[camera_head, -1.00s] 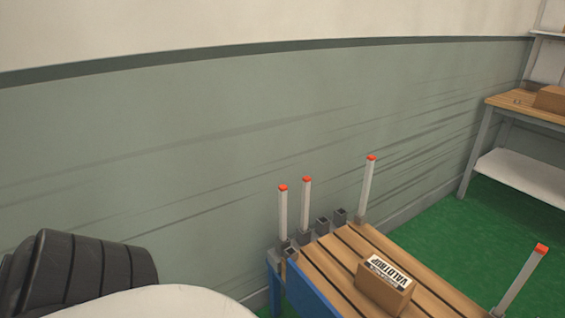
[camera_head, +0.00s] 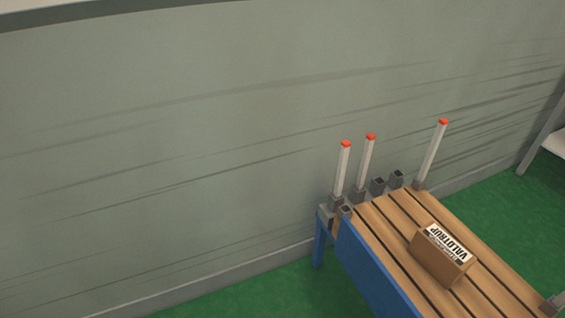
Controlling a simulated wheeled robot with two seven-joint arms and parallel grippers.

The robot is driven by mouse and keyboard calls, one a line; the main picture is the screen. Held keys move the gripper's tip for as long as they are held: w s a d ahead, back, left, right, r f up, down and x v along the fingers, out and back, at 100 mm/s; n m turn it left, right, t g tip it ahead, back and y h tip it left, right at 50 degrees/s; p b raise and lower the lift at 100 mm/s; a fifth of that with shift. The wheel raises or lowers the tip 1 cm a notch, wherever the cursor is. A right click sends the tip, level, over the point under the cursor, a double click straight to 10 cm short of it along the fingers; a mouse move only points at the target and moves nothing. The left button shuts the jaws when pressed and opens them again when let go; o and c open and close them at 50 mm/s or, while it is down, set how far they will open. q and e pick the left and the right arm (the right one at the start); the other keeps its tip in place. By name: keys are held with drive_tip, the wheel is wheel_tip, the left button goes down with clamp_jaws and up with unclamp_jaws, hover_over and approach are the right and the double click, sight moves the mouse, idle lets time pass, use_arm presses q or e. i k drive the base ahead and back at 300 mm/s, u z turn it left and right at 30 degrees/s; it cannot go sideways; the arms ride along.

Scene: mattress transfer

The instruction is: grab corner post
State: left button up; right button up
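Three white corner posts with red-orange tips stand upright in grey sockets near the far end of the slatted wooden cart. The left post (camera_head: 342,170) and the middle post (camera_head: 366,162) stand close together at the left corner. The third post (camera_head: 432,153) stands farther right, at the far corner. Empty grey sockets (camera_head: 378,187) sit between the middle and right posts, and another socket (camera_head: 345,212) sits in front of the left post. Neither of my grippers shows in the head view.
The cart deck (camera_head: 375,215) has a blue side panel (camera_head: 365,265) and carries a cardboard box (camera_head: 441,261) labelled VALDTRUP. A grey-green wall (camera_head: 180,150) runs behind the cart. Green floor (camera_head: 255,295) is clear left of the cart. A bench leg (camera_head: 540,135) shows at the right edge.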

sight(370, 138)
drive_tip(key=u, duration=0.2)
drive_tip(key=i, duration=1)
